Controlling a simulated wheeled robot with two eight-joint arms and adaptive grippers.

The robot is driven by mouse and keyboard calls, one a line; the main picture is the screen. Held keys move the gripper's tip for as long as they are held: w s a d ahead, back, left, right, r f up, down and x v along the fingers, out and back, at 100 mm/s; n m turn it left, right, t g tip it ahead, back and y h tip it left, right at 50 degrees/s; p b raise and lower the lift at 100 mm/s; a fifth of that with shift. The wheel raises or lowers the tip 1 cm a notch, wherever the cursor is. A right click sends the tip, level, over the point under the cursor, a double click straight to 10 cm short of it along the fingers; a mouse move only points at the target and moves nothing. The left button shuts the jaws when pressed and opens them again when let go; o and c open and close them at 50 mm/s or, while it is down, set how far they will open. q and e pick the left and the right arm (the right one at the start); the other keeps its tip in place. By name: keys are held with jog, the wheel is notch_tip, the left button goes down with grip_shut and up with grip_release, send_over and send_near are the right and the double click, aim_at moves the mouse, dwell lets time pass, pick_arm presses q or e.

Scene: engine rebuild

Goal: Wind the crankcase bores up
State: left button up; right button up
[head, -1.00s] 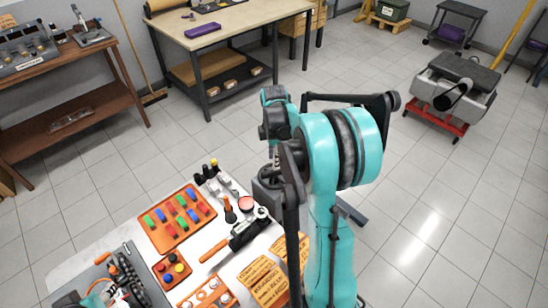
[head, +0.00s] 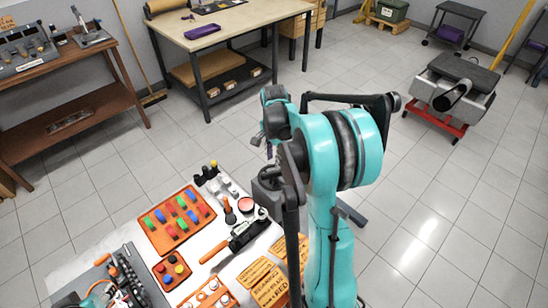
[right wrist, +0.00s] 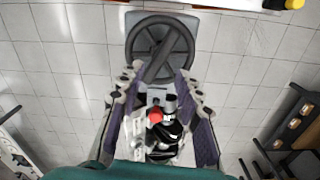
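My right gripper (head: 262,138) shows small at the end of my teal arm, above the far right corner of the white worktop. In the right wrist view its two fingers (right wrist: 160,88) are spread wide apart with nothing gripped between them. A black spoked handwheel (right wrist: 182,40) lies beyond the fingertips, in front of a grey body. A red knob (right wrist: 155,117) on dark and silver parts shows between the fingers, nearer the camera. I cannot make out the crankcase or its bores; my arm hides part of the worktop. My left gripper is not clearly seen.
The white worktop (head: 190,261) holds an orange tray (head: 164,242) of coloured pieces, tools and orange labelled cards (head: 268,284). A beige workbench (head: 240,18), a brown shelf (head: 75,101) and a grey-and-red wheeled unit (head: 452,88) stand farther off. Open tiled floor lies between.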

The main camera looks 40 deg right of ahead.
aim_at(274, 171)
jog(key=m, duration=0.3)
jog(key=shift+m, duration=0.3)
notch_tip(274, 171, down, 7)
jog(key=b, duration=0.5)
jog(key=shift+r, duration=0.25)
grip_shut()
